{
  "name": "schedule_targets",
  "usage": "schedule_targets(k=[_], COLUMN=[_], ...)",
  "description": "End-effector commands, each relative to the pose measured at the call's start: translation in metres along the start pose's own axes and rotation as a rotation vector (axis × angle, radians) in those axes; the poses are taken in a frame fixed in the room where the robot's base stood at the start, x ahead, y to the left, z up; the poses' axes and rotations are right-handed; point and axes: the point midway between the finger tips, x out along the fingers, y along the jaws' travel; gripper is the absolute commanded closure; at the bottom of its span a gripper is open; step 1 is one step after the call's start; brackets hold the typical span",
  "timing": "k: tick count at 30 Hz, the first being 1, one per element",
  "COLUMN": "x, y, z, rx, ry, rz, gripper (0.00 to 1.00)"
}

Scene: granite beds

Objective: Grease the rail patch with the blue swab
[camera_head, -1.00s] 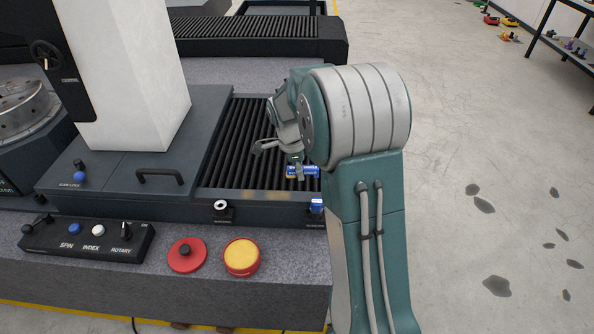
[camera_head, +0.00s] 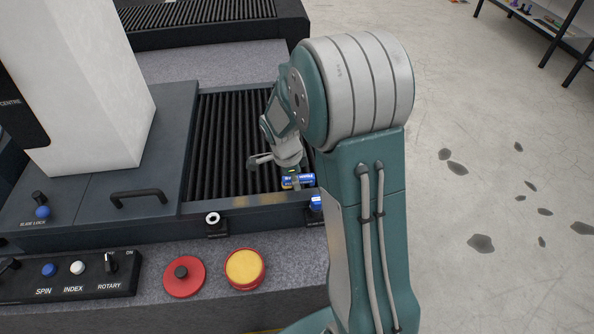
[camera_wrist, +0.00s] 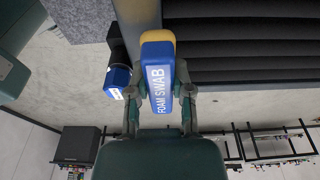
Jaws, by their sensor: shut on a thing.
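The blue foam swab (camera_wrist: 158,80), with a yellowish end and white lettering, sits between the fingers of my gripper (camera_wrist: 160,100) in the wrist view. My gripper is shut on it. In the head view the swab (camera_head: 298,181) shows below my gripper (camera_head: 290,170), over the front right part of the black ribbed bed cover. Whether the swab touches the rail or metal edge cannot be told. No distinct rail patch can be made out; my arm hides part of the bed's right side.
A blue-capped black fitting (camera_wrist: 118,80) is close left of the swab in the wrist view. A white-ringed fitting (camera_head: 213,221) is on the bed's front edge. Red (camera_head: 182,276) and yellow (camera_head: 244,268) round buttons and a switch panel (camera_head: 75,277) lie in front. Open floor is at right.

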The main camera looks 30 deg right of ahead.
Motion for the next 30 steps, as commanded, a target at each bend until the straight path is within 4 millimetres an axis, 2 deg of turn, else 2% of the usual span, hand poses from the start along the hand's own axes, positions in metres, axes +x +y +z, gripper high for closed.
schedule_targets(k=[3,24,30], x=[0.015,-0.002,-0.005], y=[0.002,0.0,0.0], z=[0.004,0.085,0.098], rx=[-0.003,-0.003,-0.001], ry=[0.001,-0.001,-0.002], rz=[0.002,0.001,0.0], gripper=[1.0,1.0,1.0])
